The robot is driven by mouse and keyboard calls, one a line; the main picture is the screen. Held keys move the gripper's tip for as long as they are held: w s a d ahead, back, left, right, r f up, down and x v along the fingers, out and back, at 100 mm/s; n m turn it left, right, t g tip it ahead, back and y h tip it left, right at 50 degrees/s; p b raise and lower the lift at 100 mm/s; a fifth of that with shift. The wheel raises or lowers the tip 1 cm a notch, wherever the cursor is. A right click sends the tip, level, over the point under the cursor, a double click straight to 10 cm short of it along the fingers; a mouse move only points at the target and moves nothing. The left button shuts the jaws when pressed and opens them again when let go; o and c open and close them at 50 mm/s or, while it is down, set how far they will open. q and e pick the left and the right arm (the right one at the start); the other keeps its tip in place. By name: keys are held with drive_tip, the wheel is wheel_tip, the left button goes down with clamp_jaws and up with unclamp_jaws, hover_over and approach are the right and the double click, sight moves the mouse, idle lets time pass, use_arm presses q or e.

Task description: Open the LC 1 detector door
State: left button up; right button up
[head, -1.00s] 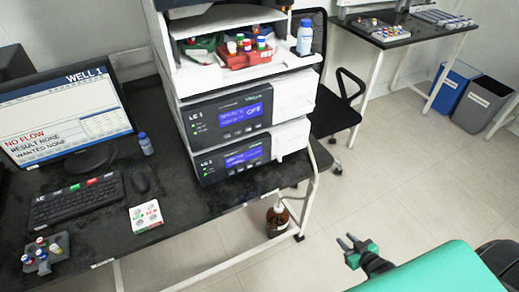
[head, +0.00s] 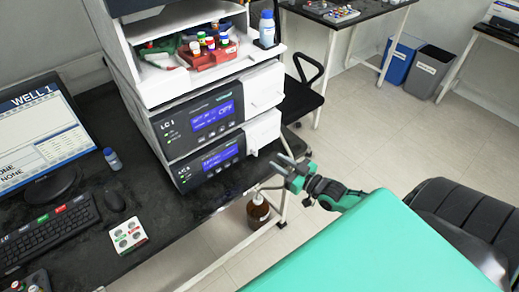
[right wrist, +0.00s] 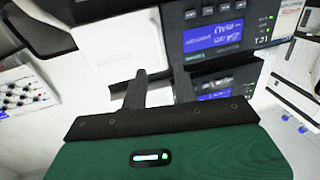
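The LC 1 stack stands on the dark bench. Its upper module has a blue display (head: 212,115) and a white door panel (head: 262,88) at its right. The lower module has a blue display (head: 219,157) and a white door panel (head: 262,131). Both doors look shut. My right gripper (head: 281,164) is open and empty, just right of and in front of the lower module, apart from it in the head view. In the right wrist view its fingers (right wrist: 161,78) are spread before a white panel (right wrist: 112,42) and the dark display fronts. My left gripper is not in view.
A red vial rack (head: 208,55) and a blue-capped bottle (head: 267,29) sit on the stack. A brown bottle (head: 258,211) stands below the bench edge. A chair (head: 297,100) is behind. A monitor (head: 38,140) and keyboard (head: 45,231) are at left.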

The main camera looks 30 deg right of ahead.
sight(265, 136)
drive_tip(key=p+x, duration=0.1)
drive_tip(key=x, duration=0.7)
drive_tip(key=shift+w, duration=0.35)
clamp_jaws()
